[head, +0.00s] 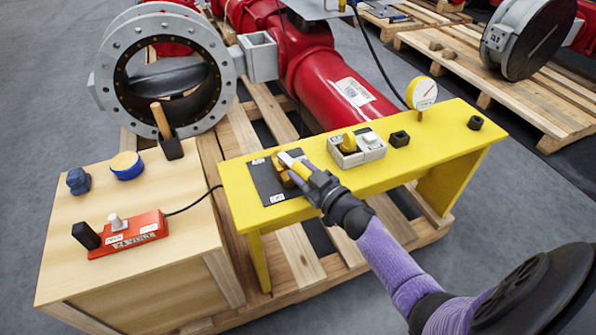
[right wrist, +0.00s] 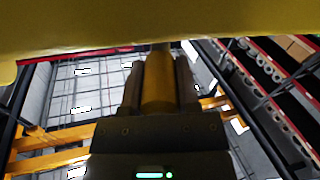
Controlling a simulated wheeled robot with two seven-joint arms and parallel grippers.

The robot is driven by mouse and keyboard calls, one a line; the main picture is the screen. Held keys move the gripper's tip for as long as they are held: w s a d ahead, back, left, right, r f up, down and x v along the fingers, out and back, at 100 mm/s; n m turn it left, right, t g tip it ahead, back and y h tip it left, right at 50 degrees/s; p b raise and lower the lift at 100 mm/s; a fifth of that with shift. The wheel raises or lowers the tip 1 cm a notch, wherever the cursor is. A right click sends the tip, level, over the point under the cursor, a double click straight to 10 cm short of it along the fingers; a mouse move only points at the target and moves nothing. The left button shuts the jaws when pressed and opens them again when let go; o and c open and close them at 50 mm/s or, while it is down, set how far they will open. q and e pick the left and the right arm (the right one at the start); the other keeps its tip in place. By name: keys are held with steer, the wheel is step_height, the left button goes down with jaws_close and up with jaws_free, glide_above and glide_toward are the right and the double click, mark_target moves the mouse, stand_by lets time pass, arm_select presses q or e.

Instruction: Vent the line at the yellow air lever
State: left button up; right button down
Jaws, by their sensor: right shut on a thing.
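The yellow air lever (right wrist: 158,92) stands between the two fingers of my right gripper (right wrist: 160,78) in the right wrist view, and the fingers are shut on it. In the head view my right gripper (head: 292,166) is over the black labelled plate (head: 266,184) on the left part of the yellow bench (head: 240,205). It partly covers the lever and its brass-coloured body, so the lever's exact angle is hard to tell. My left gripper is not in view.
On the bench are a yellow knob (head: 348,143) on a pale box, a black block (head: 399,139) and a round gauge (head: 422,93). A wooden crate (head: 180,190) at left holds a red switch box (head: 128,236) and a mallet (head: 166,135). A large flanged valve (head: 108,72) stands behind.

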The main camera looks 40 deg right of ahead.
steer(key=n+y, duration=0.1)
steer(key=d+y+b, duration=0.1)
steer(key=shift+f+n+y, duration=0.2)
steer(key=shift+n+y, duration=0.2)
steer(key=shift+d+r+g+y, duration=0.1)
steer(key=shift+g+y, duration=0.2)
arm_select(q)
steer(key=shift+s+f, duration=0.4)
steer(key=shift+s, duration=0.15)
arm_select(e)
steer(key=shift+c, duration=1.6)
jaws_free()
steer(key=shift+w, duration=0.1)
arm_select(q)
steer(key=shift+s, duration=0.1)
arm_select(e)
steer(key=shift+r, duration=0.1)
